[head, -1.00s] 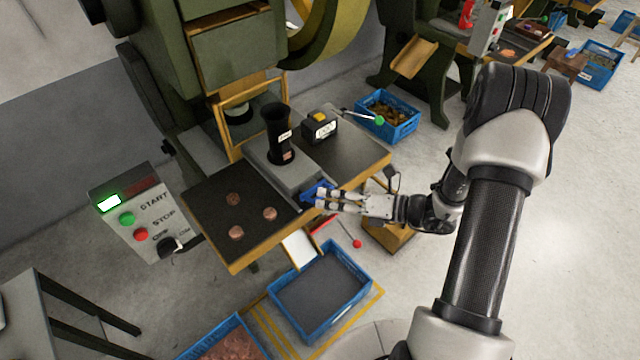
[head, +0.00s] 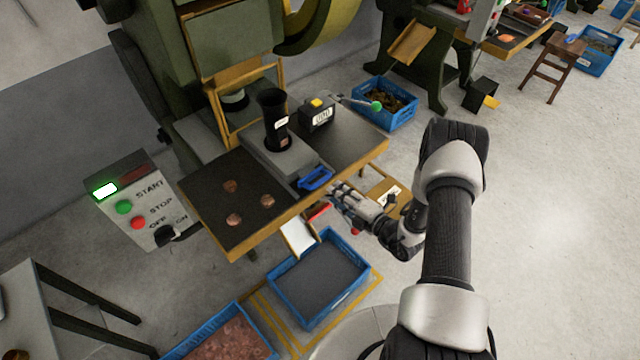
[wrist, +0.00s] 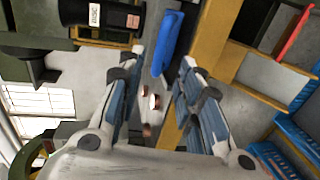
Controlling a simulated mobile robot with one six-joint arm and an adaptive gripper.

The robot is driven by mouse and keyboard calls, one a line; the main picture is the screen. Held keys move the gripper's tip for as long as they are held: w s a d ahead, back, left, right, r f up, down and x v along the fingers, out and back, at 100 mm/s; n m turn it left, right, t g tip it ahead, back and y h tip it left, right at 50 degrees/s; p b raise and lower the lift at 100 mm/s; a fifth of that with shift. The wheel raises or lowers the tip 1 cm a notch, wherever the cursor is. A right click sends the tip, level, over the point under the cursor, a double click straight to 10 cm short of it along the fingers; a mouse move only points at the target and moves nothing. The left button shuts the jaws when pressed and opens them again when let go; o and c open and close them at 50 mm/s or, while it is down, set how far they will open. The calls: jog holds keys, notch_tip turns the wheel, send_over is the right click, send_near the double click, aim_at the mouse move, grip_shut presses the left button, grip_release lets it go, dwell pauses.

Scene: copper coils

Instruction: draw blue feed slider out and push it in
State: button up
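The blue feed slider handle (head: 316,178) is at the front edge of the press table, at the end of the grey feed block (head: 285,158) under the black coil tube (head: 272,120). My gripper (head: 336,190) is just right of and in front of the handle, apart from it and empty. In the wrist view the blue handle (wrist: 168,45) lies ahead, around the gap between my two spread fingertips (wrist: 162,62). How far the slider is pulled out is hard to tell.
Several copper discs (head: 233,219) lie on the dark table top (head: 215,200). A control box (head: 138,205) with a lit green lamp stands left. A white chute (head: 298,235) leads toward a blue crate (head: 318,280) below. A green-knobbed lever (head: 375,106) is at the back right.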

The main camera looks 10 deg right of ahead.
aim_at(320, 180)
jog(key=b+x, duration=0.2)
jog(key=x, duration=0.7)
jog(key=shift+c, duration=0.5)
grip_shut()
